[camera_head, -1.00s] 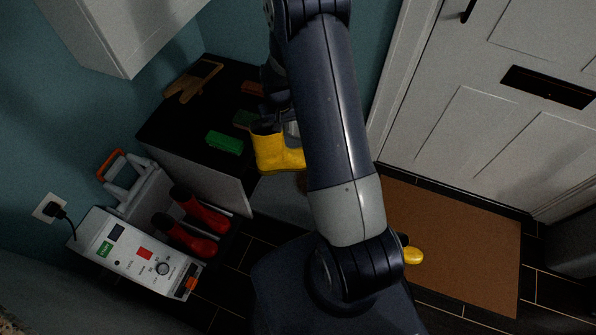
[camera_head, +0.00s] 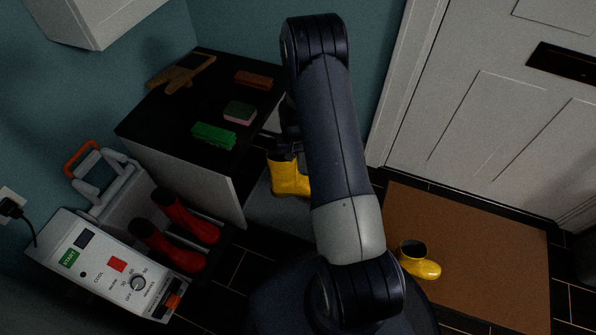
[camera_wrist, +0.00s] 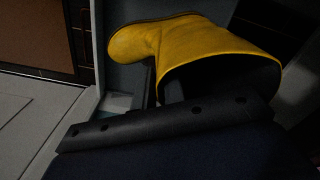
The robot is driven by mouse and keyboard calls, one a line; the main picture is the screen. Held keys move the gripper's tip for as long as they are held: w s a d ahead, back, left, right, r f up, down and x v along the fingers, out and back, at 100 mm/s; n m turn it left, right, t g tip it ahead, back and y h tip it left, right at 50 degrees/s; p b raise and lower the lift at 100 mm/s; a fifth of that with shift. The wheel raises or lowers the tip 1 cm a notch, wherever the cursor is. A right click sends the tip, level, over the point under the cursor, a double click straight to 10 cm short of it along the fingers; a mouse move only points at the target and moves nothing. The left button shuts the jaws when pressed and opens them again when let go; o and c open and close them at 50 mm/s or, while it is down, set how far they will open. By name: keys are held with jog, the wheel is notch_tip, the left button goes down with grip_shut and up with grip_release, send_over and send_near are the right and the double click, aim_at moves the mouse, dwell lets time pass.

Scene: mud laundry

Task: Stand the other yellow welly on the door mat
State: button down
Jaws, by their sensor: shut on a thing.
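A yellow welly (camera_head: 290,177) is held in my gripper (camera_head: 287,150), beside the black-topped cabinet and left of my forearm. My gripper is shut on its upper part, and the arm hides part of the boot. In the wrist view the held welly (camera_wrist: 195,45) fills the upper middle, its dark opening towards the camera. The other yellow welly (camera_head: 420,262) stands upright on the near left part of the brown door mat (camera_head: 480,235).
The black-topped cabinet (camera_head: 165,115) carries a green brush (camera_head: 214,135), a sponge (camera_head: 240,111), a reddish block (camera_head: 254,80) and a wooden item (camera_head: 182,74). Red wellies (camera_head: 180,228) lie by a white machine (camera_head: 105,265). Much of the mat is clear before the white door (camera_head: 470,100).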

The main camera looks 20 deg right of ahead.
jog(key=b, duration=0.2)
send_over(298, 179)
jog(key=w, duration=0.2)
jog(key=f, duration=0.4)
jog(key=shift+d, duration=0.4)
jog(key=shift+f+b, duration=3)
jog(key=shift+f, duration=1.75)
jog(key=c, duration=1.4)
grip_release()
jog(key=shift+s, duration=0.1)
notch_tip(298, 179, up, 11)
jog(key=p, duration=0.4)
jog(key=shift+a+f, duration=0.1)
